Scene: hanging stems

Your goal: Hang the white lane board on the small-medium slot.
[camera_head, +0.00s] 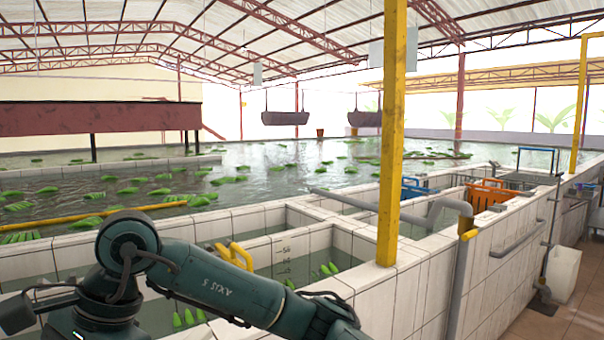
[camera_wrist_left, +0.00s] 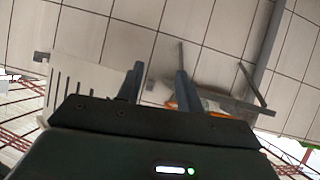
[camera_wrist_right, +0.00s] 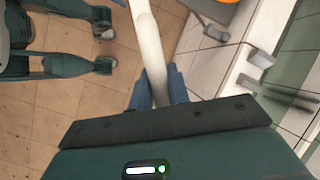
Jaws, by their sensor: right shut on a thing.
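My right gripper (camera_wrist_right: 158,88) is shut on a long, narrow white thing that runs up out of the right wrist view. I take it for the white lane board (camera_wrist_right: 149,45), seen edge-on; its face does not show. My left gripper (camera_wrist_left: 157,85) has its fingers apart with nothing between them, in front of a tiled wall. A pale plate with several dark slits (camera_wrist_left: 85,80) is left of its fingers; I cannot tell whether this is the slotted holder. Neither gripper is in the head view, and the small-medium slot cannot be made out there.
White-tiled tanks fill the middle of the head view, with a yellow post (camera_head: 393,130) rising from the wall. Grey pipes (camera_head: 518,238) run along the wall's outer side. An orange crate (camera_head: 487,195) stands farther back.

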